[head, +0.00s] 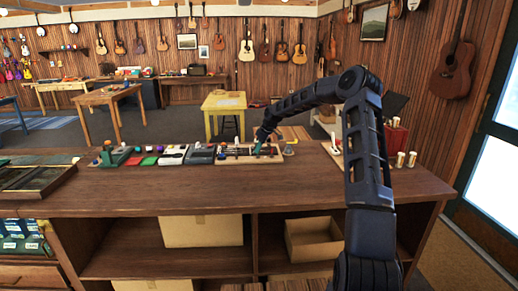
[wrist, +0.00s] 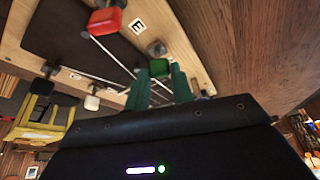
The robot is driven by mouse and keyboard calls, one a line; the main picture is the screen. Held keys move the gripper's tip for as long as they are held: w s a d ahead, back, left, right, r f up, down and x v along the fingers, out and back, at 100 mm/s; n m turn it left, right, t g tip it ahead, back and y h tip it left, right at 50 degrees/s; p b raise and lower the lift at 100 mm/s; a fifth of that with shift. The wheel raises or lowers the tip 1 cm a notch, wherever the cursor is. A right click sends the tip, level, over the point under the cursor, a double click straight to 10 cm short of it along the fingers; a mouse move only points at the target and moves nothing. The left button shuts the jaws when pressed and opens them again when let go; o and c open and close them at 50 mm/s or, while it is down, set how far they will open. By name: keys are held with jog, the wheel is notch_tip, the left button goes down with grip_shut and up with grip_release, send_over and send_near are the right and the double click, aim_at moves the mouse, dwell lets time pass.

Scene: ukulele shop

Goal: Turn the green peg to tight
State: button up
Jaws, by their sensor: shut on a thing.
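The green peg (wrist: 159,68) shows in the wrist view between the tips of my gripper's two teal fingers. It stands at the edge of a wooden board (wrist: 205,75) fitted with strings and a dark panel. My gripper (wrist: 160,76) is shut on the peg. In the head view my gripper (head: 259,147) reaches down onto the board (head: 235,160) on the counter, and the green peg is too small to make out there. The peg's turn position cannot be told.
A red peg (wrist: 106,21) and a white peg (wrist: 92,103) sit on the same board, with a label "E" (wrist: 138,26) near the red one. Several small items lie left of the board on the counter (head: 230,190). The counter's front is clear.

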jog(key=o, duration=1)
jog(key=v, duration=1.1)
jog(key=shift+d+f, duration=0.1)
jog(key=shift+d, duration=0.05)
